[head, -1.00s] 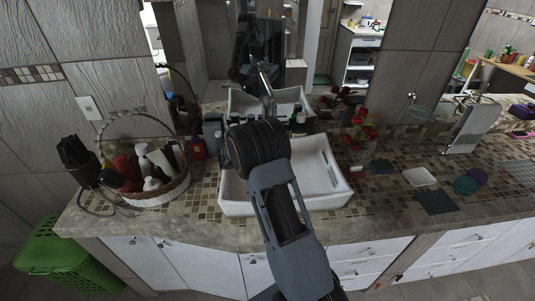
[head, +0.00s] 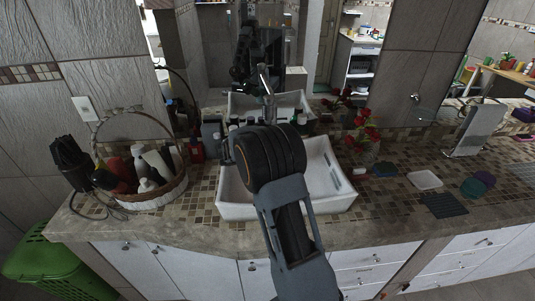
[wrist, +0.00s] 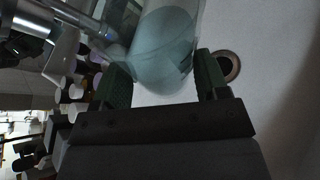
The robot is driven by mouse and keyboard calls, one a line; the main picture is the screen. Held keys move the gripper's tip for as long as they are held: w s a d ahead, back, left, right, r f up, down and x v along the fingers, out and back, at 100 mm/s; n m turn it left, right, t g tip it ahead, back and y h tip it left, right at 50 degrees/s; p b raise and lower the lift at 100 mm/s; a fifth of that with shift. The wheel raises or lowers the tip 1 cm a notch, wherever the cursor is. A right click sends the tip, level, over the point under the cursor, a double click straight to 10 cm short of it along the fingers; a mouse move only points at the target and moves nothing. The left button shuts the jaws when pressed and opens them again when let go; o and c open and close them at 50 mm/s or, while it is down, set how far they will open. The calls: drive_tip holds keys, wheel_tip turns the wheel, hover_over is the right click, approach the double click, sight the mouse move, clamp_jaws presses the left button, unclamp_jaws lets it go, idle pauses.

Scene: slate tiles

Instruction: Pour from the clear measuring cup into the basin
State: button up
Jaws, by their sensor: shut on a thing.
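The clear measuring cup (wrist: 165,48) is between the two dark fingers of my gripper (wrist: 163,85) in the wrist view; the gripper is shut on it. The cup is see-through with a bluish-grey tint; I cannot tell its exact tilt or how much liquid is in it. The white basin (head: 343,203) is set on the counter in the head view, partly covered by my arm. In the wrist view the basin (wrist: 275,40) fills the right side behind the cup, with its round drain (wrist: 228,67) beside the right finger. My arm hides the cup and gripper in the head view.
A metal faucet (head: 266,80) stands behind the basin. A wicker basket (head: 150,196) of bottles is on the left. Red flowers (head: 364,132), a white dish (head: 425,180) and a dark mat (head: 443,205) lie to the right. A mirror is behind the counter.

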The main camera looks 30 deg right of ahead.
drive_tip(key=shift+w+a+r+m+t+b, duration=0.15)
drive_tip(key=shift+m+t+b, duration=0.35)
drive_tip(key=shift+b, duration=0.65)
drive_tip(key=shift+w+d+m+t+b, duration=0.1)
drive_tip(key=shift+w+m+t+b, duration=0.3)
drive_tip(key=shift+b, duration=0.7)
drive_tip(key=shift+m+t+b, duration=0.7)
drive_tip(key=shift+m+b, duration=0.6)
drive_tip(key=shift+b, duration=1.65)
drive_tip(key=shift+s+f+m+t+b, duration=0.15)
drive_tip(key=shift+m+t+b, duration=0.35)
drive_tip(key=shift+b, duration=1.15)
drive_tip(key=shift+s+f+m+t+b, duration=0.1)
drive_tip(key=shift+f+m+t+b, duration=0.4)
drive_tip(key=shift+b, duration=1.15)
drive_tip(key=shift+s+f+m+t+h+b, duration=0.25)
drive_tip(key=shift+m+b, duration=0.5)
drive_tip(key=shift+b, duration=2.2)
drive_tip(key=shift+s+r+m+t+h+b, duration=0.1)
drive_tip(key=shift+s+m+t+b, duration=0.45)
drive_tip(key=shift+b, duration=2.35)
